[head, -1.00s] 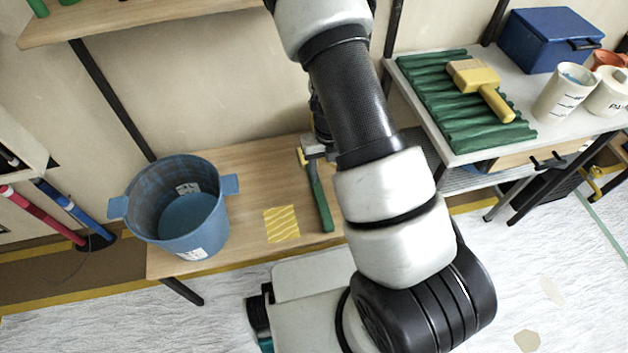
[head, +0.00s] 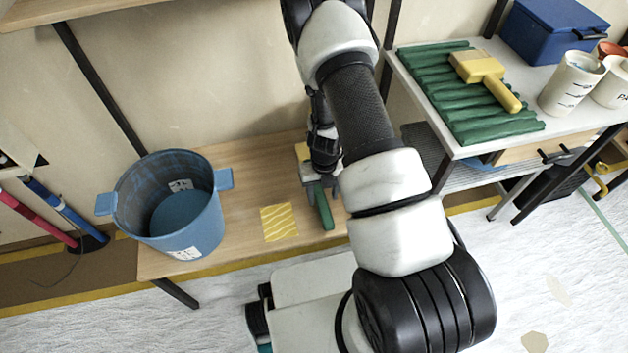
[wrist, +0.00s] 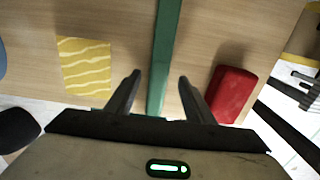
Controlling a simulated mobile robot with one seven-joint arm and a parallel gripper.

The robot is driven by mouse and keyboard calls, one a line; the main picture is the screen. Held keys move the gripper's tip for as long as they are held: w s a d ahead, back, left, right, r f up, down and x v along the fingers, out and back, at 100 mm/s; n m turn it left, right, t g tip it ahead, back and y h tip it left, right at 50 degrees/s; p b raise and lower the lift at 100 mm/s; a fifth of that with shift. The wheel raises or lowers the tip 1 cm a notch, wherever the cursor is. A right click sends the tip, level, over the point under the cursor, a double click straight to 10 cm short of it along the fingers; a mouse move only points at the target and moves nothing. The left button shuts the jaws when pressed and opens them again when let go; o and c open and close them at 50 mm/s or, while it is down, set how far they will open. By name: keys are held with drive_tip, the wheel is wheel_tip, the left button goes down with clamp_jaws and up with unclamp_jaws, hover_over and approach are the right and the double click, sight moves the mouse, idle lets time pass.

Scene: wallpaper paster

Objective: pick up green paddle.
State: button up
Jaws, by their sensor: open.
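The green paddle (head: 324,208) lies on the wooden bench, left of my arm. Its green length shows in the head view, with a yellow part (head: 302,152) at its far end; my gripper hides its middle. In the wrist view the paddle is a long green strip (wrist: 165,50) running between my fingers. My gripper (wrist: 159,76) is open, with one finger on each side of the strip and a gap on both sides. In the head view my gripper (head: 318,188) is low over the paddle. I cannot tell how far above the bench the fingertips are.
A blue bucket (head: 195,225) and a yellow wavy-striped patch (head: 280,222) are on the wooden bench (head: 255,165) to the left. A red block (wrist: 232,92) lies right of my fingers. A white table (head: 550,125) at right holds a green corrugated mat and yellow tool.

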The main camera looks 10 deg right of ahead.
sight(322, 202)
wheel_tip(322, 202, down, 3)
drive_tip(key=shift+a+f+b, duration=0.1)
drive_tip(key=shift+f+b, duration=0.05)
drive_tip(key=shift+b, duration=0.2)
drive_tip(key=c, duration=1.1)
drive_tip(key=shift+s, duration=0.1)
drive_tip(key=shift+s+a+r+p, duration=0.1)
drive_tip(key=shift+s+r+p, duration=0.25)
drive_tip(key=shift+r+p, duration=0.25)
wheel_tip(322, 202, up, 6)
drive_tip(key=shift+w+r+p, duration=0.1)
drive_tip(key=shift+p, duration=0.85)
drive_tip(key=s+a, duration=0.2)
drive_tip(key=s, duration=0.4)
drive_tip(key=s+a+b, duration=0.1)
drive_tip(key=s, duration=0.5)
drive_tip(key=s+a, duration=0.2)
drive_tip(key=s, duration=0.4)
drive_tip(key=shift+s+a+b, duration=0.25)
drive_tip(key=shift+a+b, duration=0.05)
